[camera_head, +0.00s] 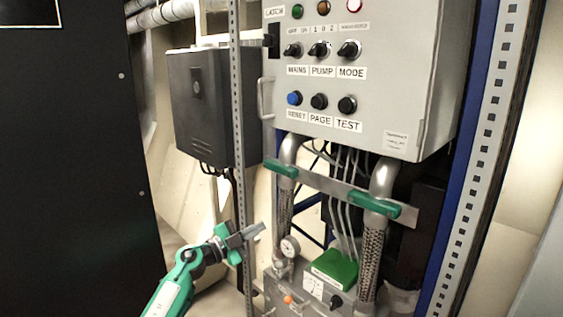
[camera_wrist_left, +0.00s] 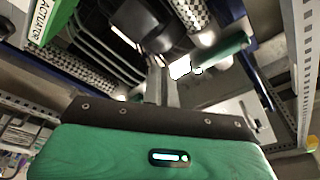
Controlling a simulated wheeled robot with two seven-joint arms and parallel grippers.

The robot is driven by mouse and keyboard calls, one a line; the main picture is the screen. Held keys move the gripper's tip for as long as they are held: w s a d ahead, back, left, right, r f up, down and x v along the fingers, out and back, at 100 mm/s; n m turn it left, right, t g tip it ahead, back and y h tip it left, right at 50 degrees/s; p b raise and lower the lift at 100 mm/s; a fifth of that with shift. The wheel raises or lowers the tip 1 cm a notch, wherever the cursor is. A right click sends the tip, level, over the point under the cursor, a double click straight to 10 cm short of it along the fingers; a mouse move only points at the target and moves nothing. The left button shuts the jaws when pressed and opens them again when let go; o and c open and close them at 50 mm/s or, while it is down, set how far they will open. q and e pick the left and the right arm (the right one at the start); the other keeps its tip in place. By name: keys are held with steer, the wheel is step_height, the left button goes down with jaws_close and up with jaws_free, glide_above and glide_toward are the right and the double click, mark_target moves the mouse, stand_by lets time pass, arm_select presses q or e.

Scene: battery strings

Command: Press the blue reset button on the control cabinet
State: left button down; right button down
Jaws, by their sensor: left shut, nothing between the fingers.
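The grey control cabinet (camera_head: 405,75) hangs in the upper middle of the head view. The blue reset button (camera_head: 294,98) is at the left of its lowest row, above the label RESET. Black PAGE (camera_head: 319,101) and TEST (camera_head: 347,105) buttons sit to its right. My left gripper (camera_head: 256,230) is shut and empty, below and to the left of the cabinet, well apart from the button. The left wrist view shows the green gripper body (camera_wrist_left: 150,155) in front; the blue button cannot be made out there. My right gripper is not in view.
Green-handled pipes (camera_head: 375,203) with braided hoses stand below the cabinet, close to the right of my left gripper. A pressure gauge (camera_head: 290,246) and a green box (camera_head: 336,268) sit lower. A perforated post (camera_head: 238,130) and a black box (camera_head: 205,105) are left of the cabinet.

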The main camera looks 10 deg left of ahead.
arm_select(q)
steer(key=s+r+m+y+p, duration=0.1)
steer(key=s+r, duration=0.3)
steer(key=r, duration=1.3)
steer(key=s+a+r+m+y, duration=0.1)
steer(key=s+r+m, duration=0.3)
steer(key=r, duration=1.4)
steer(key=shift+s+a+m+t+y+p, duration=0.15)
steer(key=shift+s+m+t+y+p, duration=0.2)
steer(key=shift+s+y, duration=0.3)
steer(key=p, duration=0.7)
glide_toward(291, 99)
steer(key=x, duration=0.5)
steer(key=shift+w+r, duration=0.15)
steer(key=shift+x, duration=0.8)
